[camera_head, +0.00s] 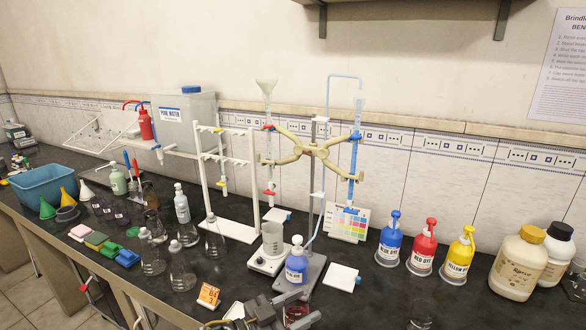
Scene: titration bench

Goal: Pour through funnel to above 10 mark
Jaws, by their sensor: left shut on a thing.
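A white funnel (267,86) sits in the top of the left burette (269,150), which a tan double clamp (312,150) holds upright on a stand. A second burette (355,150) with blue fittings hangs in the clamp's right side. My left gripper (290,312), dark grey, is low at the bottom edge, well below the funnel. It is shut on a small glass beaker with red liquid (298,313), partly hidden by the fingers and cut near the frame edge. The burette's marks are too small to read. My right gripper does not show.
A beaker (272,238) is on a white stirrer plate (268,260). Dye bottles (423,248) stand to the right, flasks (183,268) to the left.

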